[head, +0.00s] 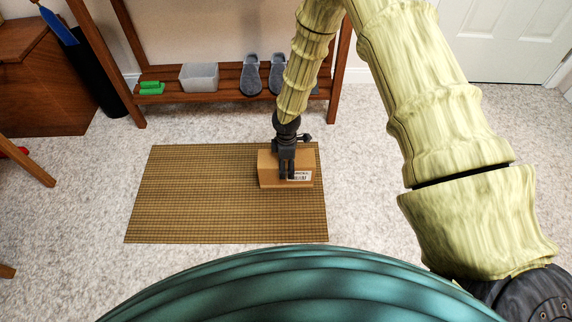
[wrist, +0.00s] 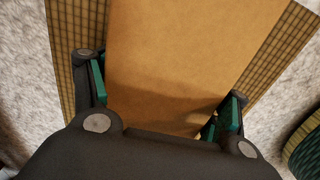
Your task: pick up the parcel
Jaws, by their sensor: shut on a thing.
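I cannot tell whether the parcel's underside touches the mat.
A wooden bench (head: 180,106) stands behind the mat, its low shelf holding a grey bin (head: 199,77), a green item (head: 151,88) and grey shoes (head: 251,75). A wooden cabinet (head: 35,85) is at the left. A white door (head: 500,40) is at the back right. Speckled carpet is clear around the mat.

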